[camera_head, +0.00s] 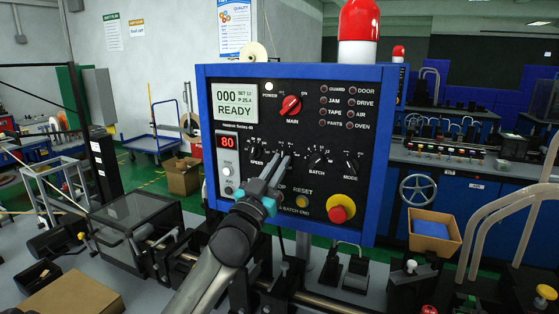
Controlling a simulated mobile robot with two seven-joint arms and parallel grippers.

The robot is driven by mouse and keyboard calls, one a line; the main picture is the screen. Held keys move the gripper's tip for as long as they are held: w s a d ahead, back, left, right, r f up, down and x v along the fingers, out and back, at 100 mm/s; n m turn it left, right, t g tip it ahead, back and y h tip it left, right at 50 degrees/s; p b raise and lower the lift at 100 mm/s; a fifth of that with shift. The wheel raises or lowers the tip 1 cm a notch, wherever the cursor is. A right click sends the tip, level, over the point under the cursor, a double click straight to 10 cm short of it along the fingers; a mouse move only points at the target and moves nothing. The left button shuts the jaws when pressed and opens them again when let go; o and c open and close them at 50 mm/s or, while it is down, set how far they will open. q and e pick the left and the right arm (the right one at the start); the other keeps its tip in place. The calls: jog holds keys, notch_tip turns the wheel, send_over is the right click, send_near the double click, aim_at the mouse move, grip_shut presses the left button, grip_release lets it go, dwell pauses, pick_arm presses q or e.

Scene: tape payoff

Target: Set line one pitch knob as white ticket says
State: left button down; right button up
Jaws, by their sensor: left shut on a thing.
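The blue-framed control panel (382,150) stands in front of me. A row of black knobs runs across its middle: the speed knob (257,151), the batch knob (318,157) and the mode knob (350,163). My left gripper (283,160) reaches up from below and is shut on the knob between speed and batch, the pitch knob. The fingers hide most of this knob, and its pointer and label cannot be read. I cannot pick out a readable white ticket. My right gripper is not in view.
The red main switch (291,105) sits above the knobs, a red 80 readout (227,142) at left. A red-on-yellow stop button (341,208) and a yellow reset button (303,202) are below, near my arm. Black machine parts lie under the panel.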

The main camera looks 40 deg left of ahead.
pick_arm(q)
jog(key=shift+a+r+m+h+p, duration=0.15)
jog(key=shift+m+h+p, duration=0.9)
jog(key=shift+m, duration=1.25)
jog(key=c, duration=0.9)
grip_release()
jog(key=b+v, duration=0.2)
jog(key=v, duration=1.3)
jog(key=shift+f+b, duration=0.3)
jog(key=shift+b, duration=0.1)
jog(key=shift+s+a, duration=0.1)
jog(key=shift+s, duration=0.05)
